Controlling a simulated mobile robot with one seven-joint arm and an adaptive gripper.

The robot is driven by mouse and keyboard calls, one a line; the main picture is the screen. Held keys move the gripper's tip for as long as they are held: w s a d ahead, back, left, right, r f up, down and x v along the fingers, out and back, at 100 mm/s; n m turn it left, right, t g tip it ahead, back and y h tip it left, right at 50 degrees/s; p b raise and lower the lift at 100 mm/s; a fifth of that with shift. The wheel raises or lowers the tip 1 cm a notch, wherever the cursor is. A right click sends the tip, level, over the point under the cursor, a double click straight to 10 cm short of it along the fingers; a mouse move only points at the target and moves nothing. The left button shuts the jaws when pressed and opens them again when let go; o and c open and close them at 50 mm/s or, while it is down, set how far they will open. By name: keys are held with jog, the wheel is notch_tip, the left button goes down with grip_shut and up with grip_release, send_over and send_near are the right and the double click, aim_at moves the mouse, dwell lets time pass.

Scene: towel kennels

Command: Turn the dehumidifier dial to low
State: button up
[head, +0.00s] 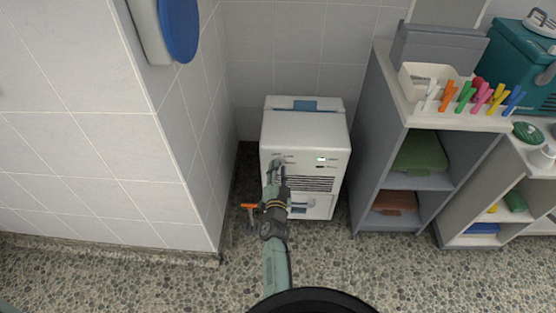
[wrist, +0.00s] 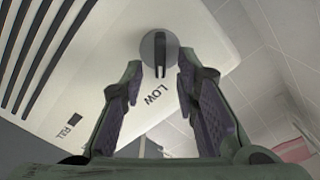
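The dehumidifier (head: 304,130) is a white box on the floor against the tiled wall, with dark vent slats on its front. Its grey round dial (wrist: 159,47) shows at the top of the wrist view, with a dark raised grip bar running up and down in the picture. I cannot tell the depth between fingertips and dial. In the head view my gripper (head: 274,166) hides the dial.
A grey shelf unit (head: 380,140) with colourful pegs on top stands close to the right of the dehumidifier. A tiled wall corner (head: 190,150) is close on the left. An orange-handled thing (head: 249,206) is beside my arm. The pebbled floor in front is clear.

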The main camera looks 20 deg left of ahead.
jog(key=shift+r, duration=0.1)
jog(key=s+d+n+p, duration=0.2)
jog(key=s+n+p, duration=0.7)
jog(key=s, duration=0.1)
jog(key=w+a+r+y, duration=0.1)
jog(key=w+r, duration=0.3)
jog(key=r, duration=0.8)
jog(key=w+a+r+n+t+y, duration=0.1)
jog(key=w+a+r, duration=0.1)
jog(key=r, duration=1.1)
jog(key=w+a+r+n+t+y, duration=0.1)
jog(key=w+r, duration=0.4)
jog(key=r, duration=0.7)
jog(key=shift+w+a+r+y+b, duration=0.2)
jog(key=shift+w+r+y+b, duration=0.1)
jog(key=shift+r+y+b, duration=0.15)
jog(key=shift+f, duration=0.15)
